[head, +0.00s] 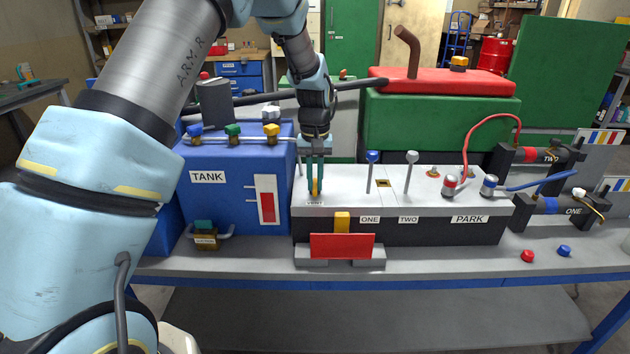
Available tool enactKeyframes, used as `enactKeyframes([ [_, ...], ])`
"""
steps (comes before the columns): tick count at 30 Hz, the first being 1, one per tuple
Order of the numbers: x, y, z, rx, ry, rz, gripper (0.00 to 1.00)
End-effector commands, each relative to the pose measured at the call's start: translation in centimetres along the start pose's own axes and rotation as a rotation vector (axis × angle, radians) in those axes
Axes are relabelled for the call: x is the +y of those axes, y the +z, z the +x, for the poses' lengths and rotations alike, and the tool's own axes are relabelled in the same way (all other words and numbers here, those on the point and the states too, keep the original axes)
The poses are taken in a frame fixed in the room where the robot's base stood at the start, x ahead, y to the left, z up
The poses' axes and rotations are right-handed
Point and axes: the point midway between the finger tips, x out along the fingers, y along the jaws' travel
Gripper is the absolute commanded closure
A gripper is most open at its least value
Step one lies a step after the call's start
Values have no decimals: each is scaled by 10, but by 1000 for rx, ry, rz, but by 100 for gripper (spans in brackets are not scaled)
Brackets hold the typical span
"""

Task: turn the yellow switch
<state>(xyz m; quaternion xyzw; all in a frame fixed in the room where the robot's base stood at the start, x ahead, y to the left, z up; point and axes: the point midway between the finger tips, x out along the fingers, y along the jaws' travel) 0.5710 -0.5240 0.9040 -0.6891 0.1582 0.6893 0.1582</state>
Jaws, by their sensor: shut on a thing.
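The yellow switch (315,188) stands on the top left of a grey and black control box, behind a small label that seems to read VENT. My gripper (315,184) points straight down over it. Its two teal fingers are shut on the yellow switch, one on each side. The fingers hide part of the switch, so its exact angle is hard to tell. The control box (455,200) carries the labels ONE, TWO and PARK.
Blue-topped (372,158) and grey-topped (412,158) levers rise right of my gripper. A blue TANK box (225,205) with valves stands left. A red plate (342,246) is at the front. Red (527,256) and blue (565,251) caps lie on the bench, right, where there is free room.

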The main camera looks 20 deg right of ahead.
Motion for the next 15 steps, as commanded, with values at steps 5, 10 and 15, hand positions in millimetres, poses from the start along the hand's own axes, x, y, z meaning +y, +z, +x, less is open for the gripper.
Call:
enactKeyframes([
  [5,0,0,0,0,0,2,78],
  [10,0,0,0,0,0,1,59],
  [15,0,0,0,0,0,0,55],
])
